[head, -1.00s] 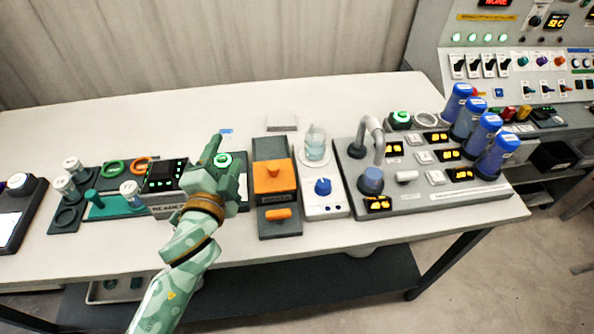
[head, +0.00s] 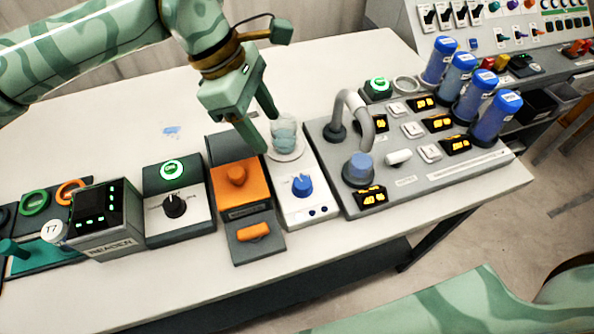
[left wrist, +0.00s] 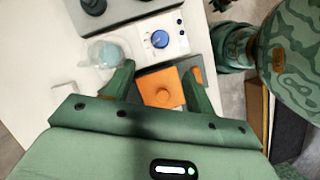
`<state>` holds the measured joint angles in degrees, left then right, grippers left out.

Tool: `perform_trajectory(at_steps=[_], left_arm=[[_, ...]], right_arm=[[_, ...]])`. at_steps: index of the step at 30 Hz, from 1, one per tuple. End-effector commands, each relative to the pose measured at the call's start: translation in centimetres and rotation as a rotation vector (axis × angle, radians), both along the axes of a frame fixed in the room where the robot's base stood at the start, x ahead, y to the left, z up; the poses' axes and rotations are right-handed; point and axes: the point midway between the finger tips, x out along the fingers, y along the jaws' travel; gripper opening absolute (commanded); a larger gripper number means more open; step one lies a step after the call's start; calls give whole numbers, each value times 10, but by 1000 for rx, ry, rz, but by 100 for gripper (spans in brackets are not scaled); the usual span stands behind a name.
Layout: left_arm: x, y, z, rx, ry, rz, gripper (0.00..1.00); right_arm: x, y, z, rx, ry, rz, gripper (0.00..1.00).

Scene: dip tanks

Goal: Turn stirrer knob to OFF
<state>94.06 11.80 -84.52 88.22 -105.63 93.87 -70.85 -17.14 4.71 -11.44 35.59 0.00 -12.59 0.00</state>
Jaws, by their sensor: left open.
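The white stirrer unit (head: 318,204) has a blue knob (head: 302,186) on its front part, with a pale pointer mark; I cannot read its setting labels. A glass beaker of bluish liquid (head: 284,130) stands on the stirrer's round plate behind the knob. My left gripper (head: 268,132) is open and empty, above the table by the beaker and the orange-knob unit, behind and left of the blue knob. In the left wrist view the blue knob (left wrist: 160,39) lies just beyond the gap between the spread fingers (left wrist: 158,70). My right gripper is not in view.
Left of the stirrer is a dark unit with an orange block and knob (head: 236,174), then a black-knob unit (head: 174,206). To the right is a grey panel (head: 420,178) with a curved pipe (head: 350,105) and blue-capped cylinders (head: 440,60). Table behind the orange-knob unit is mostly clear.

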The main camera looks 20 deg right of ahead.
Motion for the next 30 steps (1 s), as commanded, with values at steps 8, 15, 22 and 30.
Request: perform_trajectory(at_steps=[8,15,22,30], left_arm=[[-14,-23,-64,-3,11,-2,56],[-24,-42,-114,-6,9,-1,56],[-28,-51,-137,-6,6,0,56],[-29,-52,-140,-6,4,1,56]], right_arm=[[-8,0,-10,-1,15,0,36],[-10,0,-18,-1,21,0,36],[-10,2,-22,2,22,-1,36],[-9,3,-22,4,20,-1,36]])
